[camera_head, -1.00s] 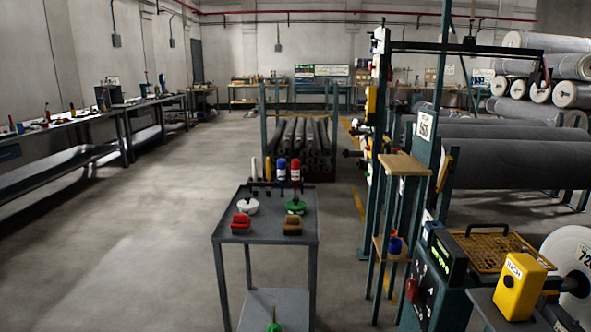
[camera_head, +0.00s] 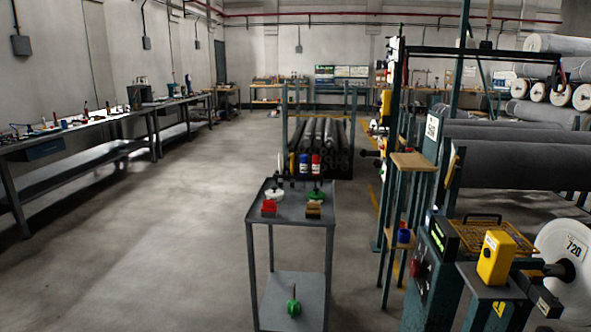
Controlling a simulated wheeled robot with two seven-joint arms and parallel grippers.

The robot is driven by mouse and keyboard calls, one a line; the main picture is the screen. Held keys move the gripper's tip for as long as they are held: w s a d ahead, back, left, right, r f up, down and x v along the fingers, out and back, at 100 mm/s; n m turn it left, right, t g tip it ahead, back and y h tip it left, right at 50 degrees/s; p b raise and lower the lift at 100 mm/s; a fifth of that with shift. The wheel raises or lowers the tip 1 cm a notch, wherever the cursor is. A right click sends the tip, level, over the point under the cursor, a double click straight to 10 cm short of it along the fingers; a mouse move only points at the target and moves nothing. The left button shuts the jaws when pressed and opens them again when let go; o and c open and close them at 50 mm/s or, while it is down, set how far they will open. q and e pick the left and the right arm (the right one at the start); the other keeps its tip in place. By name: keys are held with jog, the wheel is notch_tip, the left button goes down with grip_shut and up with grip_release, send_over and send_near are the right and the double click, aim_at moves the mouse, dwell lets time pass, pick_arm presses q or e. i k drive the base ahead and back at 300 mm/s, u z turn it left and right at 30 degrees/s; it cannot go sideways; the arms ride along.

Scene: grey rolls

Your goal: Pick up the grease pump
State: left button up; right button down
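I cannot tell for sure which thing is the grease pump. A green round object with a thin upright rod (camera_head: 293,308) stands on the lower shelf (camera_head: 312,290) of a grey cart. On the cart's top (camera_head: 291,207) are a white round can (camera_head: 274,195) and a green round can (camera_head: 314,197), both with dark upper parts. Neither of my grippers shows in the head view.
A machine with a yellow box (camera_head: 495,258) stands right. Workbenches (camera_head: 85,124) line the left wall. The left-centre floor is open.

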aim_at(316, 158)
jog(key=u, duration=0.3)
jog(key=i, duration=1.75)
jog(key=z, duration=0.95)
